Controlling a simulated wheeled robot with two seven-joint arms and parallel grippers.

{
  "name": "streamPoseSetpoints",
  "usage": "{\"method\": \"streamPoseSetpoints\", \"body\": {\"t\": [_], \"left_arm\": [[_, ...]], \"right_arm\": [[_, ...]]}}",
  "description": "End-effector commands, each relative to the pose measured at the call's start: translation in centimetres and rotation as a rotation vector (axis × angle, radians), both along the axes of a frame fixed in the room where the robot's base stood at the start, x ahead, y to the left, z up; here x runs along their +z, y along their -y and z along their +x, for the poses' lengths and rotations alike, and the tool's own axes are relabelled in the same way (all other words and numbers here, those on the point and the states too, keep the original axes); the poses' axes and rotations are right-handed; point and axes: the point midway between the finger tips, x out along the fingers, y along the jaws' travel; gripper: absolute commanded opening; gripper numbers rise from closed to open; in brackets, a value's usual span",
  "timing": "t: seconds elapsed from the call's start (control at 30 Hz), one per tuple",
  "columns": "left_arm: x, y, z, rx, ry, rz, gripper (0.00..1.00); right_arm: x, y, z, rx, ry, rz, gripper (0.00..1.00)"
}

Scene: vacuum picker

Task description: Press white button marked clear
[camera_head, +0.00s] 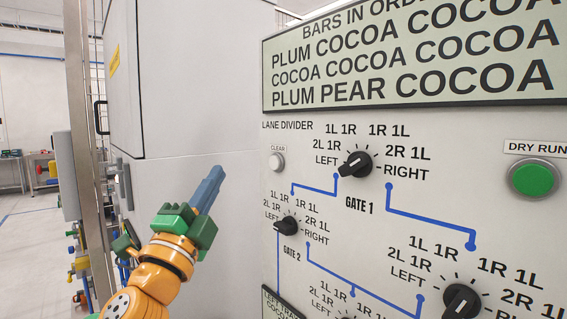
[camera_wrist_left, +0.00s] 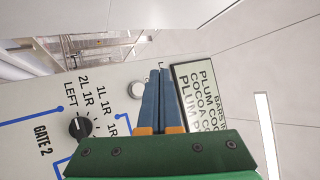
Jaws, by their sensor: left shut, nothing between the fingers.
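The white clear button (camera_head: 276,161) is a small round button on the grey panel, under a label reading CLEAR. It also shows in the left wrist view (camera_wrist_left: 137,90), just left of the fingertips. My left gripper (camera_head: 219,170) is shut and empty, its blue fingers together and pointing up toward the right. In the head view the fingertips appear left of the button, apart from it. In the wrist view the fingers hide part of the panel beside the button. How far the tips are from the panel surface is hard to tell. My right gripper is not in view.
The panel carries the gate 1 knob (camera_head: 356,164), the gate 2 knob (camera_head: 287,225), a lower right knob (camera_head: 461,300) and a green dry run button (camera_head: 533,178). A display (camera_head: 410,60) sits above. A grey cabinet (camera_head: 185,80) stands left of the panel.

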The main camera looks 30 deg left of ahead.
Motion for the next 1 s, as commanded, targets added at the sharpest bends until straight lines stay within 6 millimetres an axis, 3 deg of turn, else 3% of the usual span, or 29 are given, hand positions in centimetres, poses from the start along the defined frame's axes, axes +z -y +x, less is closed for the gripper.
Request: {"method": "streamPoseSetpoints", "body": {"t": [0.13,0.47,0.7,1.0], "left_arm": [[1.0,0.5,-0.9,0.004,0.025,0.027,0.0],[1.1,0.5,-0.7,0.003,0.025,0.025,0.0],[1.7,1.6,1.9,-0.001,0.023,0.02,0.0],[1.1,3.1,5.8,0.003,0.024,0.022,0.0]], "right_arm": [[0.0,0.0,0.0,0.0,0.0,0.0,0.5],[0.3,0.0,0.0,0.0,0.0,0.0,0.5],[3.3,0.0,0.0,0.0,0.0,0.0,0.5],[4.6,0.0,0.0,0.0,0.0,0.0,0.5]]}}
